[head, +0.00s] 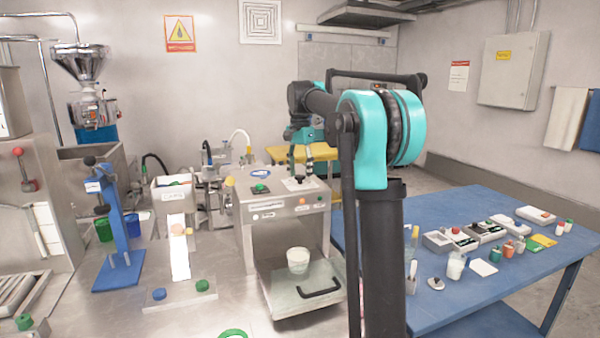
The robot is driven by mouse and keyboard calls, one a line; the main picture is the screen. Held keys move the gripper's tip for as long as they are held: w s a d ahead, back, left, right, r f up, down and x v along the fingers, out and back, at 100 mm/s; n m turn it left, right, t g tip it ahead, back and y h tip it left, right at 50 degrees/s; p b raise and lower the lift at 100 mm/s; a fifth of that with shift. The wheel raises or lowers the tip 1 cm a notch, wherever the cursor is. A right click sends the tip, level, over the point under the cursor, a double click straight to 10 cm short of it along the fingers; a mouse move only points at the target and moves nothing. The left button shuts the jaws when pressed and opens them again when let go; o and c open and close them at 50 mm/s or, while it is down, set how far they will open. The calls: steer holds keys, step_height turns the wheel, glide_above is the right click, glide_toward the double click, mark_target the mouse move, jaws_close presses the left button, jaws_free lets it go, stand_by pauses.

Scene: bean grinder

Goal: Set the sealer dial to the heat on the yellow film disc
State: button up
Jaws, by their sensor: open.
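A steel box machine (275,206), which looks like the sealer, stands at the middle of the metal bench. Its sloped top carries a green button (260,188), a blue oval label (258,173) and a pale plate with a small dark knob, probably the dial (299,180). My gripper (301,172) is open and points down just above that knob; I cannot tell whether it touches it. The knob's setting is too small to read. I cannot pick out the yellow film disc for sure; a small yellow round thing (229,181) shows at the machine's left edge.
A white cup (298,260) stands on a tray (275,291) with a black handle, before the machine. A blue press (119,240) and a white dispenser (174,205) stand left. The blue table (455,306) at right holds several small boxes and jars.

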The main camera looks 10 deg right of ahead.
mark_target(300, 176)
steer(key=shift+r, duration=0.15)
step_height(300, 176, up, 12)
stand_by(0.4)
